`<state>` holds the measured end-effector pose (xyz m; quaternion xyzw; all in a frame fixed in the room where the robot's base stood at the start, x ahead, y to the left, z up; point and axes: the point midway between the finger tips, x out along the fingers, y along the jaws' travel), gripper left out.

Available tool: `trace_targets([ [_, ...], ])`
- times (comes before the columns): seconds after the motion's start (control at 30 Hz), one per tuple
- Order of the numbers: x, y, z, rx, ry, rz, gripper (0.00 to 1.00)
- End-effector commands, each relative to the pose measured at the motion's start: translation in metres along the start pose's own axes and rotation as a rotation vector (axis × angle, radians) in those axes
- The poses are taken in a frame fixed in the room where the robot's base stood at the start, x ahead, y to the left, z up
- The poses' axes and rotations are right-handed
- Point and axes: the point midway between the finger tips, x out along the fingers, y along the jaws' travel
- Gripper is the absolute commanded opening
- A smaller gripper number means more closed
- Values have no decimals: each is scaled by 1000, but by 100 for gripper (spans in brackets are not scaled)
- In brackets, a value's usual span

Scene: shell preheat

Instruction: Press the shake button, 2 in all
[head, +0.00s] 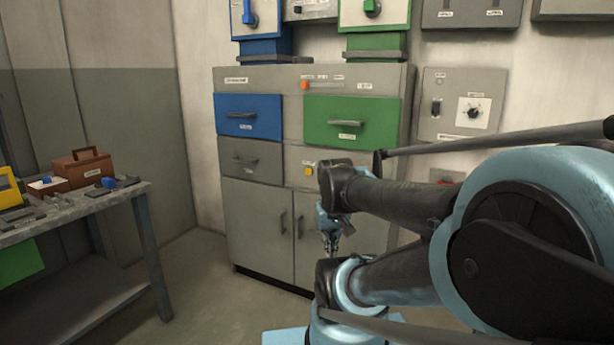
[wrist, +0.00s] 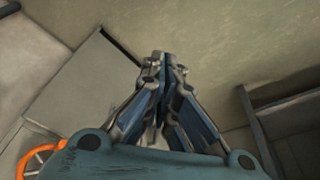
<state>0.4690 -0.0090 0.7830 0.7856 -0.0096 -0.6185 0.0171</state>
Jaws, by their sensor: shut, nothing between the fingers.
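A grey cabinet (head: 253,206) stands against the back wall in the head view. An orange button (head: 304,85) sits on its top strip, beside small labels. A yellow button (head: 309,171) sits lower, right of the grey drawer. The labels are too small to read, so I cannot tell which is the shake button. My gripper (head: 332,246) hangs pointing down in front of the cabinet doors, below the yellow button and apart from it. In the wrist view my gripper (wrist: 161,58) is shut and empty over the floor; no button shows there.
The cabinet has a blue drawer (head: 248,117) and a green drawer (head: 351,122), both closed. A grey panel with a dial (head: 473,112) hangs on the right. A workbench (head: 137,190) with a brown toolbox (head: 84,167) stands left. Floor between bench and cabinet is clear.

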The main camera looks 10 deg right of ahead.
Motion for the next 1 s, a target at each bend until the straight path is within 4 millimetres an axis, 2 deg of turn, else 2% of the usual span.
trace_targets([
  [0.03, -4, 2, -16, 2, 15, 10, 0],
  [0.27, -14, 9, -88, 7, 91, 61, 0],
  [0.53, -13, 12, -177, 8, 185, 114, 0],
  [0.77, -3, 10, -252, 5, 266, 151, 0],
  [1.0, 17, 2, -330, -3, 355, 183, 0],
])
